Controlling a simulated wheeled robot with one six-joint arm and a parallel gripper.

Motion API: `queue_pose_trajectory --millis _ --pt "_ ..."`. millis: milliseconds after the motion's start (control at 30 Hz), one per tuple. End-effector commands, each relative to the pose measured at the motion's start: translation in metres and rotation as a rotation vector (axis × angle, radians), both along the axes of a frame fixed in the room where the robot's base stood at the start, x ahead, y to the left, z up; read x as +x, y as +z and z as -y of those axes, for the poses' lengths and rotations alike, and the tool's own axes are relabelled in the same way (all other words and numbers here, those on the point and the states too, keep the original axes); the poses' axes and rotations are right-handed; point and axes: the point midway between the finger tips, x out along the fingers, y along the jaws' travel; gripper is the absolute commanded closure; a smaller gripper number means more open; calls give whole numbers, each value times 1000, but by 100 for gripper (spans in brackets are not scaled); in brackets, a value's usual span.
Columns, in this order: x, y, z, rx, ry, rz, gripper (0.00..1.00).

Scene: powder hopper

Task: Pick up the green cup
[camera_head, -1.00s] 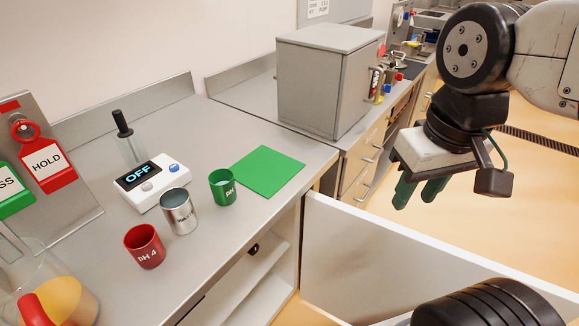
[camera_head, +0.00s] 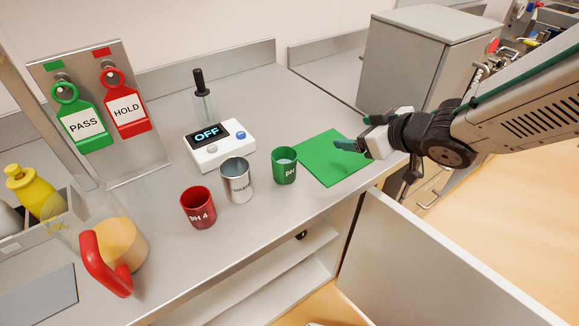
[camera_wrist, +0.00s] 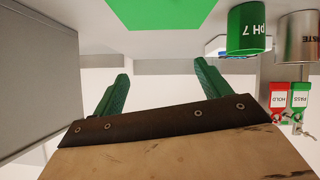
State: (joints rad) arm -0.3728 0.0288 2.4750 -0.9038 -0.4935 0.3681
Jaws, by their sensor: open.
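The green cup (camera_head: 284,166) stands upright on the grey counter, at the left edge of a green mat (camera_head: 330,172). In the wrist view the cup (camera_wrist: 247,30) appears upside down at the upper right, with "pH 7" on its side. My gripper (camera_head: 346,146) is above the mat, to the right of the cup and apart from it. Its green fingers point left toward the cup. In the wrist view the two fingers (camera_wrist: 160,90) are spread apart with nothing between them.
A steel cup (camera_head: 237,182) and a red "pH 4" cup (camera_head: 198,208) stand left of the green cup. Behind them is a white meter (camera_head: 220,145) reading OFF. A jug (camera_head: 120,245) and PASS and HOLD tags are further left. A grey cabinet (camera_head: 420,60) stands behind my arm.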

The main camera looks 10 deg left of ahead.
Motion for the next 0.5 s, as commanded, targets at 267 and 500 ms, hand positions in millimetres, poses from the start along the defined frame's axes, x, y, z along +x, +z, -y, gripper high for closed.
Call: queue_pose_trajectory --millis 267,500 --pt "-63 -32 -90 215 389 -85 24" --pt "-67 -41 -116 243 430 -97 24"
